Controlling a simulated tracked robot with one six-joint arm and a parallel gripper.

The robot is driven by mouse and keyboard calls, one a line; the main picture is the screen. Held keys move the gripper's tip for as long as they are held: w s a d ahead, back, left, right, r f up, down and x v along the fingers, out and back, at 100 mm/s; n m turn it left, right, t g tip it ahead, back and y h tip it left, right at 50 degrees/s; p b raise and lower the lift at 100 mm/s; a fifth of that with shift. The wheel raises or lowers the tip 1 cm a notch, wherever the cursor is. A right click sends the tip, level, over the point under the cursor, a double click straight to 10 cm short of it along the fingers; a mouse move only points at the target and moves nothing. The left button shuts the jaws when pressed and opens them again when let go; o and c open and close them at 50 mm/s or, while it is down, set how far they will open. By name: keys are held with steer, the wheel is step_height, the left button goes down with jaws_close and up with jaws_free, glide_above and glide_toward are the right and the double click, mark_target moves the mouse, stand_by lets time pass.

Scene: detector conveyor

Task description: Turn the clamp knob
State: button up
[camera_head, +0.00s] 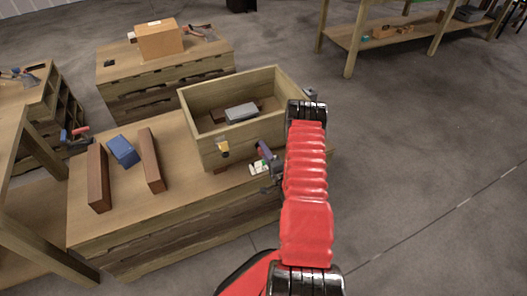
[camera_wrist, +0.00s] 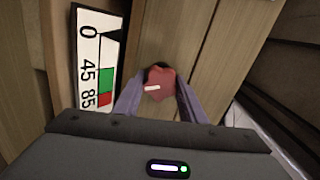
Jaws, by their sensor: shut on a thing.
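A red clamp knob (camera_wrist: 161,84) with a small white mark pointing left shows in the wrist view. My gripper (camera_wrist: 158,94) has its two purple fingers shut on it from both sides. A white scale card (camera_wrist: 90,55) to the left of the knob reads 0, 45 and 85 and carries a green and a red band. In the head view my gripper (camera_head: 269,159) is at the right front of the wooden box, beside the small white card (camera_head: 258,167). The knob is hidden there.
A wooden open box (camera_head: 206,154) with a grey block (camera_head: 241,112) inside stands on the workbench (camera_head: 130,217). Two brown bars (camera_head: 99,179) and a blue block (camera_head: 123,151) lie to its left. A bench with a cardboard box (camera_head: 158,40) is behind.

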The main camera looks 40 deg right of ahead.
steer(key=m, duration=0.3)
steer(key=shift+s+d+f+m, duration=0.2)
steer(key=shift+f+m, duration=0.05)
steer(key=shift+m, duration=0.15)
steer(key=o, duration=1.1)
steer(key=shift+w+a+r, duration=0.1)
steer(key=shift+c, duration=0.2)
steer(key=v, duration=1.3)
steer(key=shift+s+a, duration=0.2)
steer(key=shift+s, duration=0.15)
